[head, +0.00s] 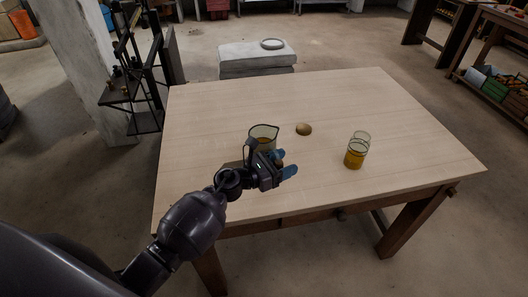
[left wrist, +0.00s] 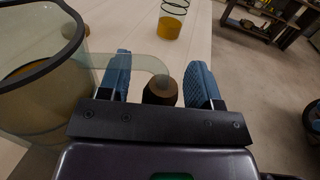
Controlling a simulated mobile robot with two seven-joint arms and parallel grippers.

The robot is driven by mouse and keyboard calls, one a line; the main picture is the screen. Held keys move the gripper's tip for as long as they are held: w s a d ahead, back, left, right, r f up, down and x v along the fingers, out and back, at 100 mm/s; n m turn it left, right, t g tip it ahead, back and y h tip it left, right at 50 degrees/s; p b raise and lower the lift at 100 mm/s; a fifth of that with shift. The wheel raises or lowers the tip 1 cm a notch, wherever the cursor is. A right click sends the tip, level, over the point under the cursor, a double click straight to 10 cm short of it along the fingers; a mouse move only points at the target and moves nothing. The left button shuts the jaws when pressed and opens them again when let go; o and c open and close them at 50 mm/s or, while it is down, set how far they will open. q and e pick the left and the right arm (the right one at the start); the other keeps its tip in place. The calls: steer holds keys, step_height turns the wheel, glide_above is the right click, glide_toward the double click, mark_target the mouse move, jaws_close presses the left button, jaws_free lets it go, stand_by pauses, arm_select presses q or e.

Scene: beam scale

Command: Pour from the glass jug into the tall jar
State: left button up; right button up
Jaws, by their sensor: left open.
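The glass jug (head: 263,132) stands on the table with amber contents. In the left wrist view the jug (left wrist: 40,95) fills the left side, and its pale glass handle (left wrist: 145,62) reaches in between my fingers. My left gripper (head: 283,164) is open at the jug's near right side; its blue fingers (left wrist: 160,82) stand apart on both sides of the handle's end. A dark brown knob-like piece (left wrist: 160,92) shows between them; I cannot tell whether it belongs to the handle. The tall jar (head: 355,153) stands upright to the right, amber in its lower part; it also shows in the left wrist view (left wrist: 170,24).
A small round brown object (head: 303,129) lies on the table (head: 215,110) between jug and jar. The table's right and far parts are clear. A dark metal rack (head: 130,90) stands beyond the left edge, and a stone block (head: 256,58) behind the table.

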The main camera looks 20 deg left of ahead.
arm_select(q)
jaws_close()
steer(key=shift+r, duration=0.15)
step_height(320, 180, up, 20)
steer(key=p, duration=0.9)
